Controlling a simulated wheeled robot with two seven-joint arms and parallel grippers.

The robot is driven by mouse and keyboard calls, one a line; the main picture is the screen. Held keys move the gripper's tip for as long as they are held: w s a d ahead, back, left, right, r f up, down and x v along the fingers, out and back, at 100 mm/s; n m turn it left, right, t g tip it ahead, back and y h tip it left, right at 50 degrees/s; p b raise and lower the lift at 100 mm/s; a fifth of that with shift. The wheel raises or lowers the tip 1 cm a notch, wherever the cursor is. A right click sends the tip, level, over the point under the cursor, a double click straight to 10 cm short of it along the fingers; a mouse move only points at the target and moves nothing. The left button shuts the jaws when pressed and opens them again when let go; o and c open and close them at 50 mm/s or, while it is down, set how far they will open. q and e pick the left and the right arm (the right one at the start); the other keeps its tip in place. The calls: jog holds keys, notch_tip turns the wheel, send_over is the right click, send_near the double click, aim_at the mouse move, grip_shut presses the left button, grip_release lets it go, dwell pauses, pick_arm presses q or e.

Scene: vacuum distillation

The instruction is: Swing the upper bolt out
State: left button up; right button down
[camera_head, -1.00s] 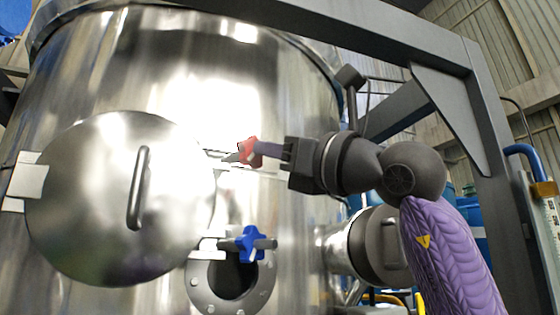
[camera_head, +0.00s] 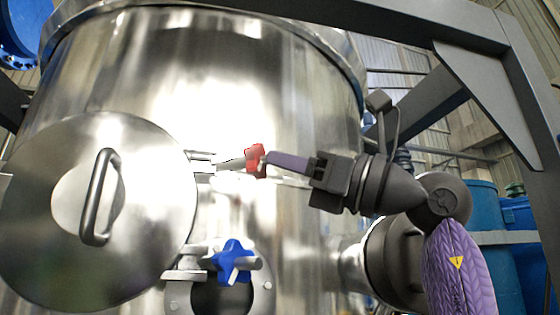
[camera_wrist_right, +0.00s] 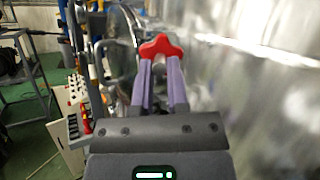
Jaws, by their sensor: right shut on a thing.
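The upper bolt has a red star knob (camera_head: 255,160) and a metal shank (camera_head: 232,163) pointing left toward a bracket (camera_head: 201,161) beside the round hatch (camera_head: 100,210). My right gripper (camera_head: 268,161) comes from the right with its purple fingers shut on the red knob. In the right wrist view the red knob (camera_wrist_right: 161,46) sits between the two fingertips. The lower bolt, with a blue star knob (camera_head: 233,262), lies across its bracket below. My left gripper is in neither view.
The shiny tank wall (camera_head: 290,100) is close behind the knob and gripper. A round flanged port (camera_head: 222,298) is below the blue knob. A grey steel frame (camera_head: 500,80) stands at the right, with blue barrels (camera_head: 484,210) behind it.

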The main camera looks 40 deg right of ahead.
jog(key=c, duration=0.6)
grip_release()
jog(key=shift+s, duration=0.1)
jog(key=b+v, duration=0.3)
jog(key=v, duration=0.7)
notch_tip(320, 180, up, 5)
jog(key=m+g+h+p, duration=0.2)
jog(key=m+h+p, duration=0.15)
jog(key=p, duration=0.35)
jog(key=w+a, duration=0.1)
jog(key=w, duration=0.1)
jog(key=w+a+m, duration=0.1)
jog(key=w+a, duration=0.1)
jog(key=w+a+m+g, duration=0.1)
jog(key=w, duration=0.2)
jog(key=shift+w+a+f+p, duration=0.1)
jog(key=shift+a+f+p, duration=0.15)
jog(key=shift+a+p, duration=0.1)
